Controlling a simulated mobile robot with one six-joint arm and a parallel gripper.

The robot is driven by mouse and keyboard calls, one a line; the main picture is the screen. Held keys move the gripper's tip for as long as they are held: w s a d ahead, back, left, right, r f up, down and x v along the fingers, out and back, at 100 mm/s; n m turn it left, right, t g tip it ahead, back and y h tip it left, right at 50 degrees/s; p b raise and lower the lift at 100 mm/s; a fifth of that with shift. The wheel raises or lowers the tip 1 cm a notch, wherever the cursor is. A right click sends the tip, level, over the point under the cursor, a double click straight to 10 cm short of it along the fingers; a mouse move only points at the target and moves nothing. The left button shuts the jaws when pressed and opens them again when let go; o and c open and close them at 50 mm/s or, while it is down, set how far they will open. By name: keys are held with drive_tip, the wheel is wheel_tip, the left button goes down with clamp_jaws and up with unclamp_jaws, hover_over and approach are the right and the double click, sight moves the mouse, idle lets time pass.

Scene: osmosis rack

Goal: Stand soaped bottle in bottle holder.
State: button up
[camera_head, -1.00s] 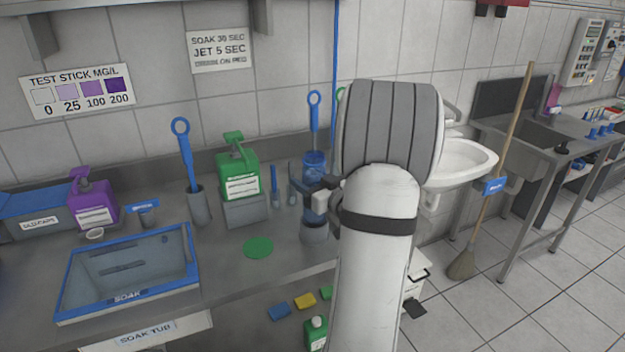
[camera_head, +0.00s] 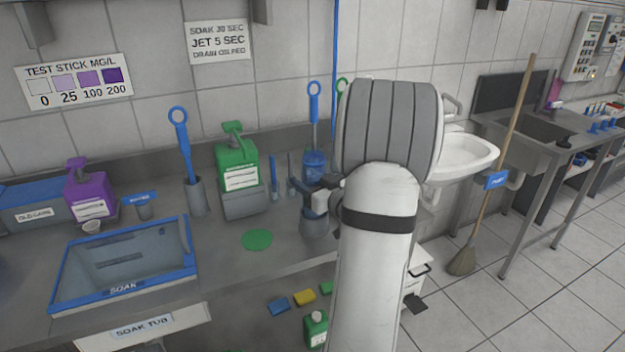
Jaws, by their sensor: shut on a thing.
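A translucent blue bottle (camera_head: 315,209) is upright in my gripper (camera_head: 312,193), whose dark jaws are closed around it. My gripper reaches in from the right, just above a grey cup-shaped holder (camera_head: 314,225) on the steel counter. The lower part of the bottle is hidden inside the holder's rim, so I cannot tell whether it touches the bottom. My own arm hides the area right of the holder. I cannot make out soap on the bottle.
A blue container (camera_head: 314,164) with a blue-handled brush stands behind my gripper. A green pump bottle (camera_head: 238,166), a grey brush holder (camera_head: 196,198) and a blue-rimmed soak tub (camera_head: 70,290) lie left. A green disc (camera_head: 257,240) marks clear counter.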

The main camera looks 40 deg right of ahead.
drive_tip(key=shift+f+b, duration=1.1)
drive_tip(key=shift+f, duration=0.35)
drive_tip(key=shift+f+b, duration=0.3)
drive_tip(key=shift+b, duration=0.05)
drive_tip(key=o, duration=1.5)
drive_tip(key=shift+w, duration=0.1)
drive_tip(key=s, duration=1)
drive_tip(key=shift+d, duration=0.15)
idle(0.6)
